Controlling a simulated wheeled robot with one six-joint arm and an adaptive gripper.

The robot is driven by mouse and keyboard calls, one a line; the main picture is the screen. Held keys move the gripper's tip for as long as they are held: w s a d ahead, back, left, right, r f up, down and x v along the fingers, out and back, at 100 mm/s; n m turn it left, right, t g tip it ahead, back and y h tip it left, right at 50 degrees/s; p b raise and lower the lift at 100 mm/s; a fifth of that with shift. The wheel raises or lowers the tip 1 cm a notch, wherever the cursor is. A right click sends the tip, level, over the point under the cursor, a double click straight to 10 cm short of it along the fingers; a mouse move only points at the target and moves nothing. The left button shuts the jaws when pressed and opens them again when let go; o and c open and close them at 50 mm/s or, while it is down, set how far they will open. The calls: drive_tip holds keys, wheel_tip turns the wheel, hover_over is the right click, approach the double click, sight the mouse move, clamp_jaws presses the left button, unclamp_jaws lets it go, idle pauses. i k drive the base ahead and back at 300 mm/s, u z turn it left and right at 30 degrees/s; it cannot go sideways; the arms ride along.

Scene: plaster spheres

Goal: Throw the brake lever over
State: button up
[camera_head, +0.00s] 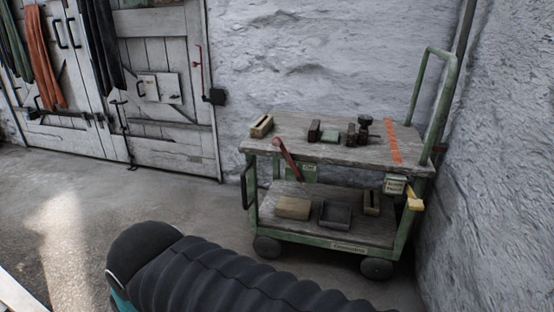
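A green-framed cart (345,247) stands against the wall, at the right of the head view. A red lever (287,160) is on its front left, tilted with its upper end to the left, in front of a small green labelled plate (302,174). A yellow handle (414,201) sticks out at the cart's right front, beside a pale label (394,186). The label text is too small to read, so I cannot tell for certain which one is the brake lever; the red one looks like a lever. My gripper is not in view.
My black ribbed arm cover crosses the bottom. The cart's wooden top (350,155) carries small blocks; its lower shelf (275,222) holds blocks and a dark tray (335,214). Floor left of the cart is clear.

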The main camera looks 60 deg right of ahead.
sight(276, 141)
drive_tip(key=z, duration=2)
drive_tip(key=k, duration=0.45)
drive_tip(key=u, duration=0.8)
drive_tip(key=i, duration=1.55)
drive_tip(key=z, duration=0.7)
